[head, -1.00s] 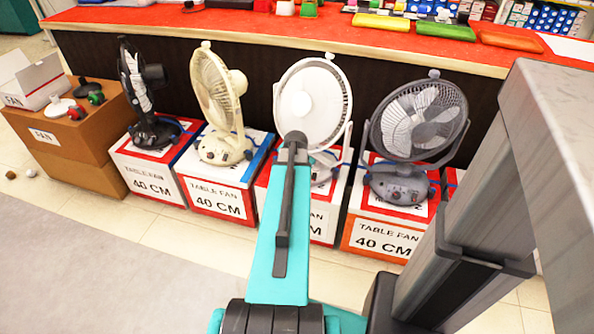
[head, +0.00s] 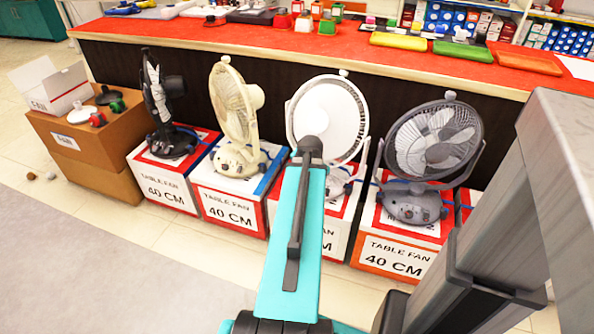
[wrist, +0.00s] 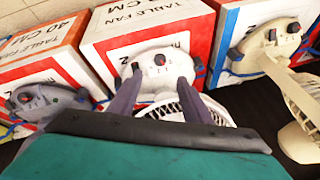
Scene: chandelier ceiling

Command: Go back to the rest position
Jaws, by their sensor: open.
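My gripper (wrist: 158,82) shows in the wrist view as two grey fingers held apart, with nothing between them that it grips. Behind the fingers is the white fan (wrist: 160,66) on its box. In the head view my arm reaches forward in front of that white fan (head: 328,112), and the gripper itself is hidden. Whether the fingers touch the fan cannot be told.
A black fan (head: 168,105), a cream fan (head: 237,115) and a dark grey fan (head: 433,150) stand on boxes along a red-topped counter (head: 240,38). A brown carton (head: 95,150) stands at left. The floor (head: 90,250) at front left is clear.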

